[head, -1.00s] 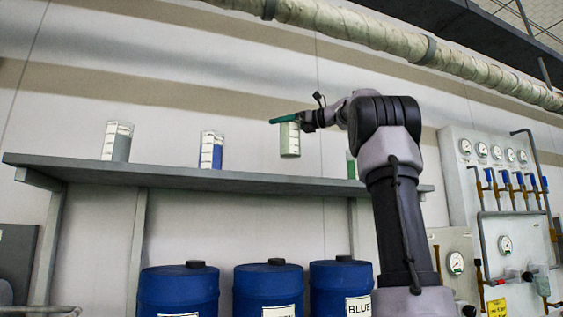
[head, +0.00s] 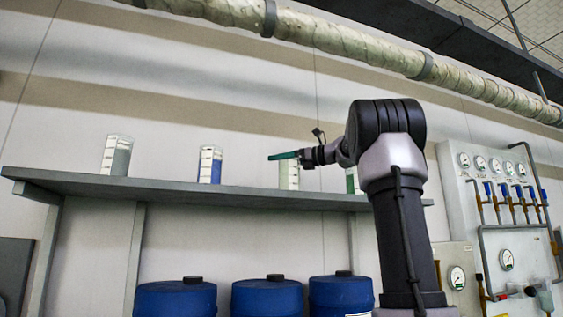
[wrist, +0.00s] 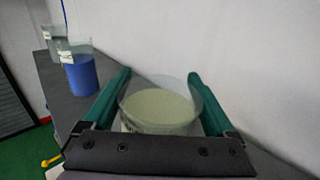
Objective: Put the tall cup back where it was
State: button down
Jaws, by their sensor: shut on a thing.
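The tall cup (head: 289,176), clear with pale green-white contents, is between the fingers of my gripper (head: 284,156), which is shut on it near its top. In the head view it is upright at the shelf (head: 230,193); its base is close to the shelf top, and I cannot tell whether it touches. In the wrist view the cup (wrist: 160,108) shows from above between the two green fingers, with its contents level.
On the shelf to the left stand a cup with blue contents (head: 210,166) and a cup with grey contents (head: 116,157). A green cup (head: 351,180) is just right, partly behind my arm. Blue drums (head: 267,297) stand below. The wall is close behind.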

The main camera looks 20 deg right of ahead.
grip_release()
jog(key=shift+r, duration=0.1)
jog(key=v, duration=1.2)
jog(key=shift+r, duration=0.1)
